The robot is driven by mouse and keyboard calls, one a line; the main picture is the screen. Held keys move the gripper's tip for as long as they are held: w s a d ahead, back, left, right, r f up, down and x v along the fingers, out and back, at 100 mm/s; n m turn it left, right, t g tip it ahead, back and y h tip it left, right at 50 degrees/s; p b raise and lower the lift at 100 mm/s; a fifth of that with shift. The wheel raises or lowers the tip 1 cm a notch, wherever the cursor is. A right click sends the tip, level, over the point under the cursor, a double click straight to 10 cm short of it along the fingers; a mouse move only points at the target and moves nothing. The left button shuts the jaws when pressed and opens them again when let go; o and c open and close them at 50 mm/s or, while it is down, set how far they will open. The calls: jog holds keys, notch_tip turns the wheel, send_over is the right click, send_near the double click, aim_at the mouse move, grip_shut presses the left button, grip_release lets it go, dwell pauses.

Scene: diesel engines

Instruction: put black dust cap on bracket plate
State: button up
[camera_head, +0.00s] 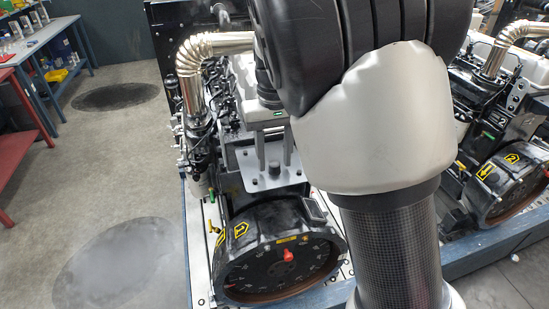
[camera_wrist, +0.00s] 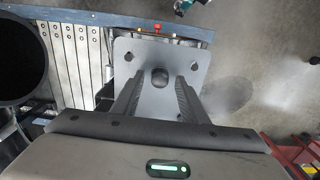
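The bracket plate (camera_head: 262,184) is a flat grey plate with holes, above the round flywheel end of the near engine. It also shows in the wrist view (camera_wrist: 153,50). The black dust cap (camera_head: 274,168) is a small dark round piece that appears to stand on the plate, near its middle; the wrist view shows it (camera_wrist: 160,77) between my fingertips. My gripper (camera_head: 274,154) points down over the plate. Its two fingers stand apart, one on each side of the cap, with visible gaps, so it is open and empty. The cap's underside is hidden.
The flywheel face (camera_head: 280,268) with a red knob (camera_head: 288,255) sits below the plate. A bent silver exhaust pipe (camera_head: 190,75) rises at left. A second engine (camera_head: 505,180) stands at right. The grey floor (camera_head: 110,190) at left is clear, beyond which are workbenches (camera_head: 35,45).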

aim_at(275, 163)
notch_tip(275, 163, up, 11)
jog(key=s+d+r+m+t+y, duration=0.2)
jog(key=s+d+r, duration=0.1)
jog(key=s+d, duration=0.65)
jog(key=s+d+f+t+h, duration=0.1)
jog(key=s+d+f, duration=0.1)
jog(key=s, duration=0.3)
jog(key=s+d+f+m+t+h, duration=0.1)
jog(key=s+d+f+t, duration=0.1)
jog(key=s, duration=0.4)
jog(key=shift+s+d+t, duration=0.2)
jog(key=shift+s+t, duration=0.1)
jog(key=shift+c, duration=1.1)
jog(key=shift+a, duration=0.1)
